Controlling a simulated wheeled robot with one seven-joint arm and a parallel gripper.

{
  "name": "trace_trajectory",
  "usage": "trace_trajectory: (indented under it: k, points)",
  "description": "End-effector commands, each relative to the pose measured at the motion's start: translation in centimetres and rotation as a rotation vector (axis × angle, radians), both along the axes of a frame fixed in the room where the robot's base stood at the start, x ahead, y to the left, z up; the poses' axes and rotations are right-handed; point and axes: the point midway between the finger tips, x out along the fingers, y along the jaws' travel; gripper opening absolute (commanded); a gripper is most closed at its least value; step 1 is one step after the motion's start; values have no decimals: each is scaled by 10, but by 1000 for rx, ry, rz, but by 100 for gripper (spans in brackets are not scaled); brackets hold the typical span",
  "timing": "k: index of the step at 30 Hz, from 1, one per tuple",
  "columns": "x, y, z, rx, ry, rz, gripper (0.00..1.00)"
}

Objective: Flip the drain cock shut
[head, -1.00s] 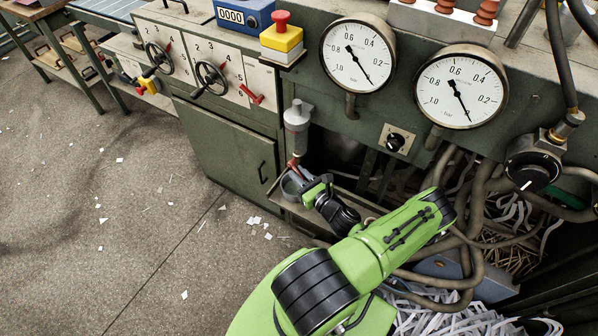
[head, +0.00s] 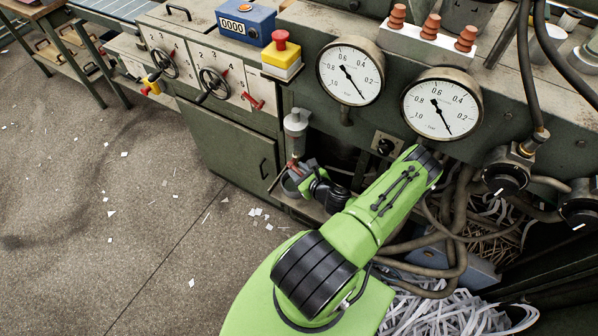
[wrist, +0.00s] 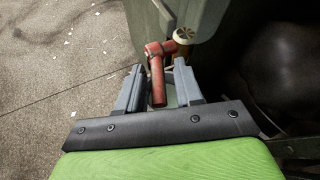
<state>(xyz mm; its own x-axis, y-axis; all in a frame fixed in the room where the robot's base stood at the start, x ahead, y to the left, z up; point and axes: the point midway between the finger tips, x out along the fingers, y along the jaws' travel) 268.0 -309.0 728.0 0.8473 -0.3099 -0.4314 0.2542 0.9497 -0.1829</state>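The drain cock has a red lever (wrist: 157,80) on a brass-coloured body (wrist: 183,38) in the wrist view. In the head view its red part (head: 293,163) shows small, under a grey cylindrical bowl (head: 296,122) on the cabinet front. The lever extends from its pivot toward my gripper. My gripper (wrist: 158,68) is open, one grey finger on each side of the lever, with narrow gaps visible. In the head view my gripper (head: 290,180) is just below the bowl, small and partly hidden by its own wrist. Whether a finger touches the lever is unclear.
Two pressure gauges (head: 350,71) and a black knob (head: 385,146) are on the panel to the right. Hoses (head: 455,225) and shredded paper (head: 440,312) lie under the machine. A green cabinet door (head: 225,145) is left of the bowl. The floor (head: 110,240) at left is open, with paper scraps.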

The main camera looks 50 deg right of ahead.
Motion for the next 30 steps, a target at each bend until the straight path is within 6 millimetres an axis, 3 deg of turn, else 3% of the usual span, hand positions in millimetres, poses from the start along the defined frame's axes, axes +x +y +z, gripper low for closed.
trace_trajectory:
  k: [11,14,24,30]
  points:
    - [-5,3,1,4,4,1,42]
    - [-21,8,9,8,4,-2,42]
    - [-102,36,52,4,5,-5,42]
    - [-130,47,66,2,3,-1,42]
